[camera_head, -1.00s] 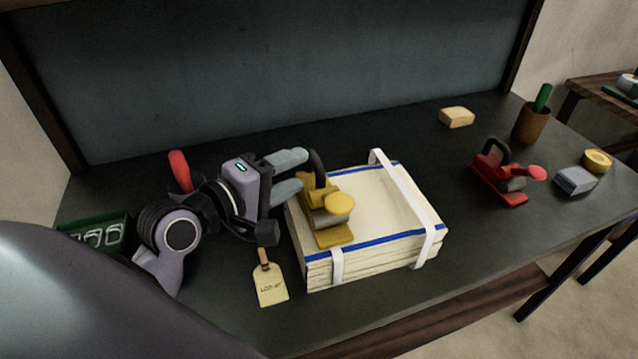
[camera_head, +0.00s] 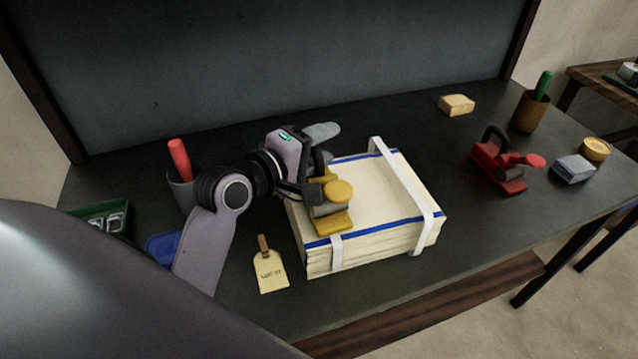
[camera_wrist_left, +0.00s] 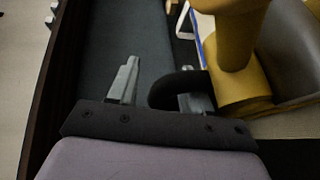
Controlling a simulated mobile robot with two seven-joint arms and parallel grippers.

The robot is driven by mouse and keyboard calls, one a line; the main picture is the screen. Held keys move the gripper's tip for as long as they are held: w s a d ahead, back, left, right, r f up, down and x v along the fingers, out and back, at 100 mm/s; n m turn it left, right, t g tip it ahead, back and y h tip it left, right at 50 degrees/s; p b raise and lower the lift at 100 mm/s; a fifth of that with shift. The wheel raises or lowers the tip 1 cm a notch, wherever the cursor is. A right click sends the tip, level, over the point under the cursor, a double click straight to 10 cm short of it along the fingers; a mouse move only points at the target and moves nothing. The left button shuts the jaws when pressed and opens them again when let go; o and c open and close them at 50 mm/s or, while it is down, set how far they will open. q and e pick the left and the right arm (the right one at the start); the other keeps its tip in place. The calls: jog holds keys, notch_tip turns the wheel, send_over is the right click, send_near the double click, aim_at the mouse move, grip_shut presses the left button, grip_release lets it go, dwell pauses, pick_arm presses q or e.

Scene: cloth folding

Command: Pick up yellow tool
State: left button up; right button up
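The yellow tool (camera_head: 332,222), a plane-like body with a round knob and a black loop handle, sits on the left part of a strapped cream stack (camera_head: 380,200). My left gripper (camera_head: 320,150) is at the tool's handle end. One grey finger shows beyond the handle; the other is mostly hidden in the head view. In the left wrist view the fingers (camera_wrist_left: 160,88) are apart, with the black handle (camera_wrist_left: 178,88) at the right finger, partly covering it. The yellow body (camera_wrist_left: 238,70) is to the right. Whether the handle touches a finger is unclear. My right gripper is out of view.
A similar red tool (camera_head: 500,168) stands at the right, near a brown cup (camera_head: 530,112) and a grey block (camera_head: 574,169). A tag (camera_head: 269,272) lies left of the stack. A green tray (camera_head: 105,218) and a red-handled item (camera_head: 179,160) are at the left.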

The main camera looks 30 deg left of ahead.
pick_arm(q)
grip_shut()
jog(key=shift+f, duration=0.2)
dwell(1.0)
jog(key=shift+r, duration=0.2)
